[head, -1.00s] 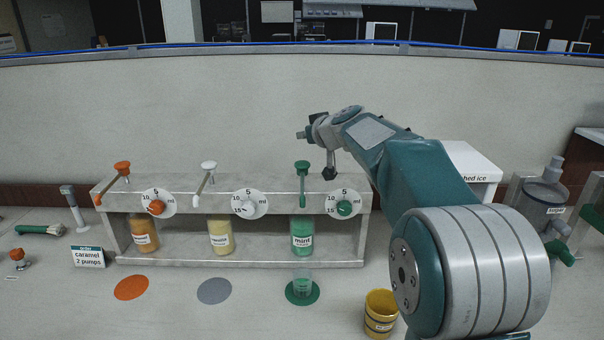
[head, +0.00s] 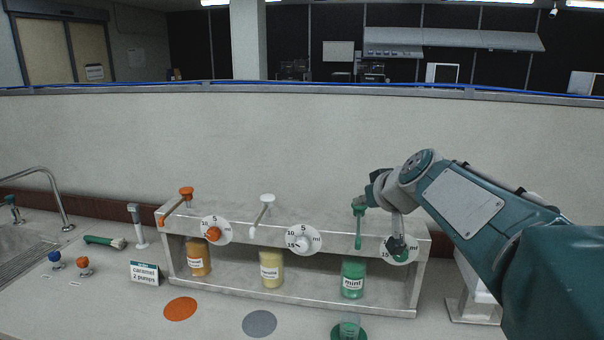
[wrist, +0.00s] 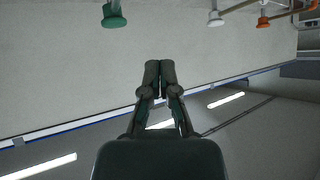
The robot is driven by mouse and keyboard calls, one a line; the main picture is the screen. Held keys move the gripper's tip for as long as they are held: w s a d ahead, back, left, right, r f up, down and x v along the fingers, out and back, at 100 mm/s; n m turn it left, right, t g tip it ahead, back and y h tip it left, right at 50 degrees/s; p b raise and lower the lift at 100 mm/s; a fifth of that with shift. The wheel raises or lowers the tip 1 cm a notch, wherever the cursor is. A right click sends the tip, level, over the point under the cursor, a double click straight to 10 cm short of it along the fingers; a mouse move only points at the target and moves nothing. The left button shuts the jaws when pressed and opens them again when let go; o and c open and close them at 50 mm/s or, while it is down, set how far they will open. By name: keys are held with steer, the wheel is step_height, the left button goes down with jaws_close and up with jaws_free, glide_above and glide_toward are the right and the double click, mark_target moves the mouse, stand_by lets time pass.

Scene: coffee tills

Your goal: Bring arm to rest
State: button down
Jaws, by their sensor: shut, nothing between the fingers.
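Caramel (head: 198,258), vanilla (head: 271,270) and mint (head: 352,279) bottles stand in the rack. A sign (head: 145,273) reads caramel, 2 pumps. A sink (head: 15,255) is at far left. The counter's front left is fairly clear.

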steer(key=s+d+f+m+g+h, duration=0.1)
steer(key=s+f, duration=0.4)
steer(key=s, duration=0.5)
steer(key=s+f+m+g+h, duration=0.1)
steer(key=s+f, duration=0.4)
steer(key=s, duration=0.5)
steer(key=s+d+f+m+g+h, duration=0.1)
steer(key=s+f, duration=0.4)
steer(key=s, duration=0.6)
steer(key=shift+d+f+g+h, duration=0.3)
steer(key=shift+g+h, duration=0.3)
steer(key=shift+g, duration=0.3)
